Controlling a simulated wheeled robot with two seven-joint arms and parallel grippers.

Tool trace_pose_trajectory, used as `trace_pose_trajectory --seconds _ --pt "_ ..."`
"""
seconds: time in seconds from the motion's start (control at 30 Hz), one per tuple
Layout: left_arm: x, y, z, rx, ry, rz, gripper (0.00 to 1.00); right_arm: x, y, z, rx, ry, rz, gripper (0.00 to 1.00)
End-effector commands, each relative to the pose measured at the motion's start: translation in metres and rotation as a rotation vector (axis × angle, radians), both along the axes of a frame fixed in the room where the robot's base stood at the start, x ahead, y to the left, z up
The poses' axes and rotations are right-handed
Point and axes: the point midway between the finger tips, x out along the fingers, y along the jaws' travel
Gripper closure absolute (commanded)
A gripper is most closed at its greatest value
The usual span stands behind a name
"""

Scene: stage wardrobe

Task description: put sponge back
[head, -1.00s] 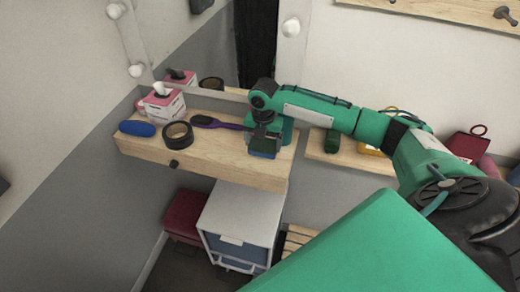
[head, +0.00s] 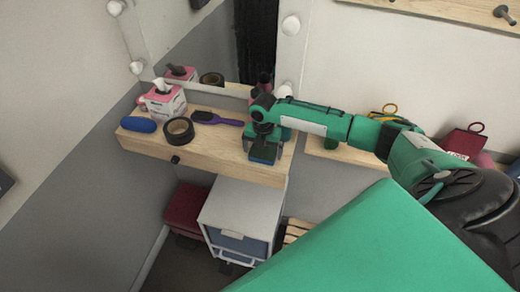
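A small blue-green block (head: 263,153), which looks like the sponge, is at the right end of the wooden shelf (head: 215,154). My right gripper (head: 263,139) points down right over it, and its dark body hides part of the block. The fingertips are hidden, so I cannot tell whether they are closed on the block or whether it rests on the wood. My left gripper is out of view.
On the shelf are a blue oval item (head: 139,125), a tissue box (head: 165,102), a black tape roll (head: 179,130) and a purple-handled brush (head: 217,119). A mirror stands behind. A white drawer unit (head: 240,212) is below. A second shelf (head: 350,157) lies right.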

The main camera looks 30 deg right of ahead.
Motion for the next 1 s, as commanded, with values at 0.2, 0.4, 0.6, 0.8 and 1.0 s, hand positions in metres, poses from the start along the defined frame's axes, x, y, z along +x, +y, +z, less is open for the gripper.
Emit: trace_pose_trajectory --seconds 0.2,0.4,0.6,0.8,1.0 --pt "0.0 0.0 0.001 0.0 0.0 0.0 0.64 0.0 0.0 0.003 0.001 -0.001 0.0 0.0" --pt "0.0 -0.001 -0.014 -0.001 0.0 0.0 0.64 0.001 0.0 0.024 0.0 -0.006 0.001 0.0" --pt "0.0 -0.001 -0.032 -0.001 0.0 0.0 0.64 0.001 0.0 0.068 0.0 -0.006 0.0 0.0" --pt "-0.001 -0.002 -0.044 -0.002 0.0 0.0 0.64 0.0 0.0 0.105 0.001 -0.003 -0.001 0.0" --pt "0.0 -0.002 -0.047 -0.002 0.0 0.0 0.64 0.0 0.0 0.121 0.001 -0.001 0.0 0.0"
